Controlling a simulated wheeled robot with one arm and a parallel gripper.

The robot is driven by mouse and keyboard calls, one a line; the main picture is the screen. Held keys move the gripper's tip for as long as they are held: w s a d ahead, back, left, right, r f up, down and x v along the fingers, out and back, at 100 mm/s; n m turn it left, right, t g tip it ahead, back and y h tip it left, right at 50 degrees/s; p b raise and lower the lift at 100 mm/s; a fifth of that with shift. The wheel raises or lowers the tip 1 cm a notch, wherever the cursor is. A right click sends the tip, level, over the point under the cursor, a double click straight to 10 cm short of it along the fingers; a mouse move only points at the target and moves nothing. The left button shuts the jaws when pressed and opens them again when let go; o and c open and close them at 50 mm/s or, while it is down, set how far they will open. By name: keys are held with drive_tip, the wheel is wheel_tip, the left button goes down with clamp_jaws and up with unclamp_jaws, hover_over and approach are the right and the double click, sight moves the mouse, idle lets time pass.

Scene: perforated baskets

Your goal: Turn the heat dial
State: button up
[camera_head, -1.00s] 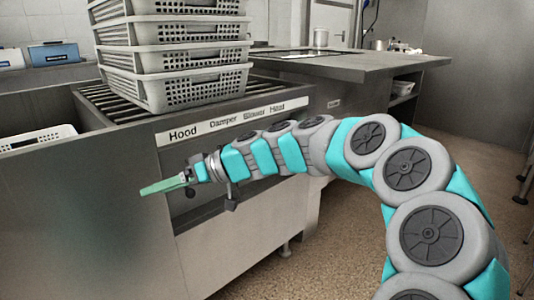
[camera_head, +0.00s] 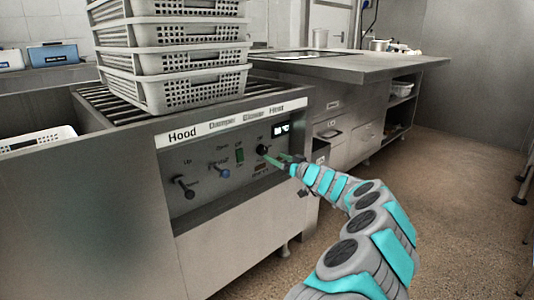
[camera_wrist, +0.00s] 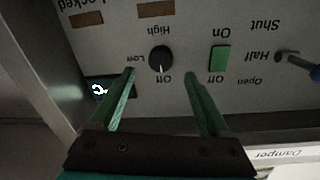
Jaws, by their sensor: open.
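The heat dial is a round black knob (camera_head: 262,150) on the grey control panel, below the Heat label and a small lit display (camera_head: 281,129). In the wrist view, which is upside down, the dial (camera_wrist: 161,59) has Off, Low and High marked around it, and its white pointer line is toward Off. My gripper (camera_head: 275,159) is at the panel by the dial. In the wrist view its two green fingers (camera_wrist: 160,73) are apart, with the dial between and just beyond their tips. I cannot tell whether either finger touches it.
A green switch (camera_head: 240,157) sits left of the dial, then a blue-tipped damper handle (camera_head: 220,170) and a black hood lever (camera_head: 185,188). Stacked perforated baskets (camera_head: 178,60) stand on top. A steel counter (camera_head: 350,67) is to the right; the floor in front is clear.

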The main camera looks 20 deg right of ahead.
sight(264, 151)
drive_tip(key=shift+p+x, duration=0.3)
drive_tip(key=shift+x, duration=2.65)
drive_tip(key=shift+a, duration=0.1)
clamp_jaws()
